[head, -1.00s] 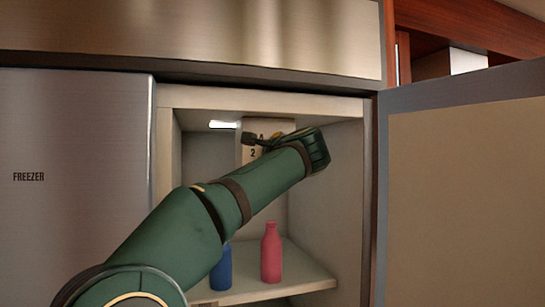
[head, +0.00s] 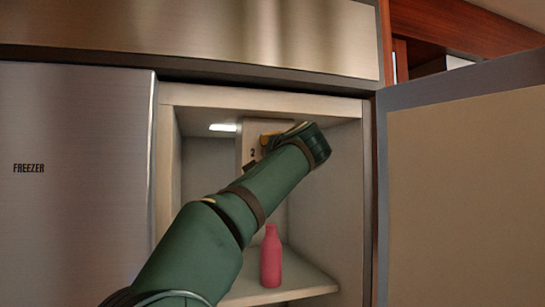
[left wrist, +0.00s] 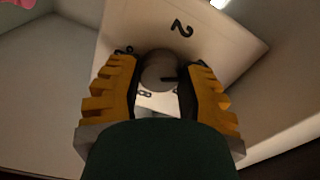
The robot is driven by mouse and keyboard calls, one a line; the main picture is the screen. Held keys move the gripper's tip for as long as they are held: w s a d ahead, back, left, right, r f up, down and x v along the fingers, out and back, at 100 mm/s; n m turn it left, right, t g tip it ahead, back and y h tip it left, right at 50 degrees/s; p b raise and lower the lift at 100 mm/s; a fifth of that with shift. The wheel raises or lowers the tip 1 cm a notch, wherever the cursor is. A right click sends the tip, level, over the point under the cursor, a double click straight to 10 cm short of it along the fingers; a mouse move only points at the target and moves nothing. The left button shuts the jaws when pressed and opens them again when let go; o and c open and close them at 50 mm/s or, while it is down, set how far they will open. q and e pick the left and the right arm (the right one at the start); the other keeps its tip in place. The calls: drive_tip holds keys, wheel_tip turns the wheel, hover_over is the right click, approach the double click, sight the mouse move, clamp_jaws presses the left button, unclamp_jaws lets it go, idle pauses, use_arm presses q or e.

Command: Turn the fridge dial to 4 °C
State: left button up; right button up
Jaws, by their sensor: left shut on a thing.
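The dial (left wrist: 157,70) is a round grey knob on a pale panel inside the open fridge. A short dark mark shows on its face, right of centre. The panel (head: 245,140) hangs near the top of the compartment. In the head view the left gripper (head: 262,149) is largely behind my arm, and the dial is hidden. My right gripper is out of view.
A pink bottle (head: 271,260) stands on the fridge shelf (head: 300,283) below my forearm. The open fridge door (head: 465,190) stands at the right. The closed freezer door (head: 75,180) is at the left. A lit lamp (head: 222,127) is at the compartment ceiling.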

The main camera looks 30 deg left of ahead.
use_arm(q)
drive_tip(key=shift+s+a+n, duration=0.1)
drive_tip(key=shift+n, duration=0.3)
drive_tip(key=o, duration=1.2)
drive_tip(key=shift+o, duration=0.2)
drive_tip(key=v, duration=1.2)
